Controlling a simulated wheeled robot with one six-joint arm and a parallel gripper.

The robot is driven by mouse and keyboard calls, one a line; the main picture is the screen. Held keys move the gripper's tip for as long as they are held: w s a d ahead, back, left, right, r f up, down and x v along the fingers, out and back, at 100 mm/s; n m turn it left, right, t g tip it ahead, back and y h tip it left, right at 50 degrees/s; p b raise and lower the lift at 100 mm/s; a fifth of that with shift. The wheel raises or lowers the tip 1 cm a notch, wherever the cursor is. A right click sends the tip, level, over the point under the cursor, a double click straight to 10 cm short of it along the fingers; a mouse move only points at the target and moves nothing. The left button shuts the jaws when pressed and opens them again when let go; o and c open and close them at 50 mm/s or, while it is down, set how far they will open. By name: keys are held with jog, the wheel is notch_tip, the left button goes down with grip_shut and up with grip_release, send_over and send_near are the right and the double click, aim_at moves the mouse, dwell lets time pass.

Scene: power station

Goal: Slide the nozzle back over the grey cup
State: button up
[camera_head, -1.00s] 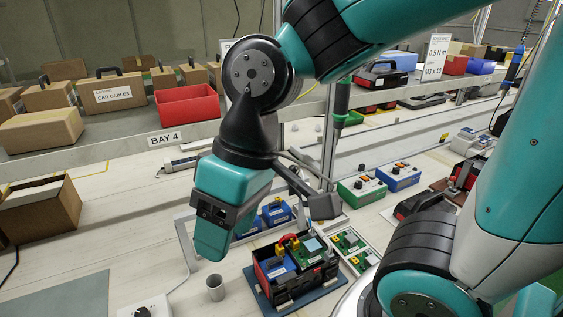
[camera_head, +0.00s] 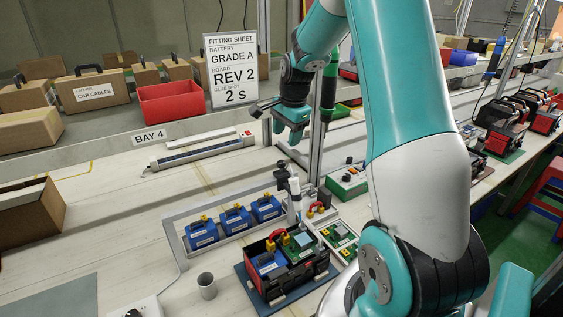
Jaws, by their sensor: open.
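The grey cup (camera_head: 207,286) stands upright and open on the bench, left of the black and red case. A slim white nozzle-like piece with dark fittings (camera_head: 295,192) stands behind the case, right of the blue batteries. It is apart from the cup, to its right and farther back. I take it for the nozzle, but its tip and mount are too small to make out. My gripper (camera_head: 293,136) is in the air above and behind it, near the shelf post. It is open, with nothing seen in it; its fingertips are small and partly unclear.
The black and red case (camera_head: 292,292) holds a blue battery and a green board. Several blue batteries (camera_head: 236,221) sit in a pale frame behind it. The bench left of the cup is mostly clear.

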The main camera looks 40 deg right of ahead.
aim_at(281, 161)
jog(key=f, duration=0.3)
jog(key=w+f+p, duration=0.1)
jog(key=f, duration=0.3)
jog(key=w+f+p, duration=0.1)
jog(key=f, duration=0.3)
jog(key=shift+w, duration=0.1)
grip_shut()
jog(key=shift+a, duration=0.1)
